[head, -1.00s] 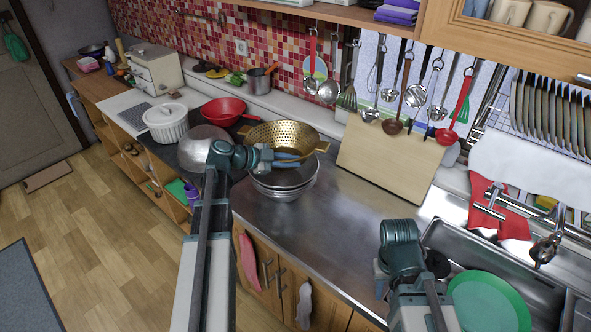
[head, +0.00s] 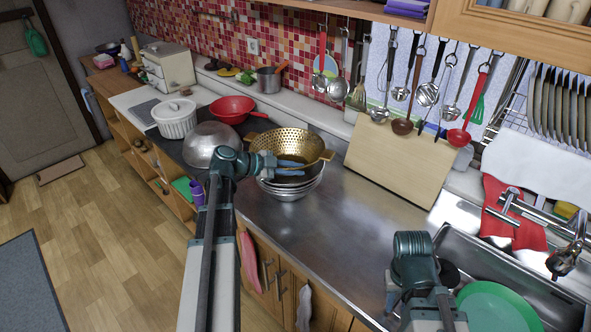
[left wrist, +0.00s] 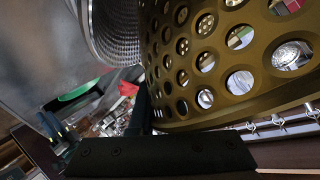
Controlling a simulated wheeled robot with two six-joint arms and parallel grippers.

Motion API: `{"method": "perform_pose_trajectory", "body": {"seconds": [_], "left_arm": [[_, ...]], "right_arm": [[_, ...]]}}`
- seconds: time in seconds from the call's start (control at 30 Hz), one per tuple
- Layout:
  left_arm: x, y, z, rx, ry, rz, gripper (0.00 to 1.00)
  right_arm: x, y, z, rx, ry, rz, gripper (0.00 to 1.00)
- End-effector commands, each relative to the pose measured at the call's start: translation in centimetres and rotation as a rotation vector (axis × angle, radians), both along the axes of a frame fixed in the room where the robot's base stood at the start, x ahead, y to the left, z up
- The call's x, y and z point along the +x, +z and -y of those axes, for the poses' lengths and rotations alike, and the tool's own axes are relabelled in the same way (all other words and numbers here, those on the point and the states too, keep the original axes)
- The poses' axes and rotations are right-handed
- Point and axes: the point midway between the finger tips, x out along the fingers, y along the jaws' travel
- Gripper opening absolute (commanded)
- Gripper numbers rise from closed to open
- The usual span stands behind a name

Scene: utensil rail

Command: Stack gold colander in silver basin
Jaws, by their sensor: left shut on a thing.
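The gold colander (head: 284,137), perforated and with side handles, is upright above the stacked silver basins (head: 291,193) on the counter. My left gripper (head: 297,164) is shut on the colander's near side. The colander and gripper hide much of the basins' opening, and I cannot tell whether the colander touches them. In the left wrist view, the colander's perforated wall (left wrist: 165,60) fills the upper right. My right gripper is low in the head view, by the sink, its fingers largely hidden behind its own arm.
A wooden board (head: 398,160) leans at the back right. The counter (head: 335,225) between basins and sink (head: 450,250) is clear.

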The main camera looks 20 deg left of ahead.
Motion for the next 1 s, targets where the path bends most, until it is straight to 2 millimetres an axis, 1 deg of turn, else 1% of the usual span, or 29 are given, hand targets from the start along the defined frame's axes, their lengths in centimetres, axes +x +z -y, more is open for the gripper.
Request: {"method": "perform_pose_trajectory", "body": {"seconds": [0.1,0.23,0.27,0.4,0.43,0.67,0.77,0.87,1.0], "left_arm": [[0.0,-0.5,0.0,0.0,0.001,0.001,0.0],[0.0,-0.5,0.0,0.0,0.001,0.001,0.0],[0.0,-0.5,0.0,0.0,0.0,0.0,0.16],[0.0,-0.5,0.0,0.0,0.0,0.0,0.41],[0.0,-0.5,0.0,0.0,0.0,0.0,0.45],[0.0,-0.4,0.0,0.0,0.0,0.0,0.45],[0.0,0.1,0.0,0.0,0.0,0.0,0.45],[0.0,1.2,0.0,0.0,0.0,0.0,0.45],[-1.9,2.3,-2.0,0.001,0.005,0.001,0.45]], "right_arm": [[0.0,-0.5,0.0,0.0,0.0,0.0,0.33],[0.0,-0.5,0.0,0.0,0.0,0.0,0.33],[0.0,-0.5,0.0,0.0,0.0,0.0,0.33],[0.0,-0.5,0.0,0.0,0.0,0.0,0.33],[0.0,-0.5,0.0,0.0,0.0,0.0,0.33],[0.0,-0.4,0.0,0.0,0.0,0.0,0.33],[0.0,0.1,0.0,0.0,0.0,0.0,0.33],[0.0,1.2,0.0,0.0,0.0,0.0,0.33],[0.0,2.3,0.0,0.0,0.0,0.0,0.33]]}}
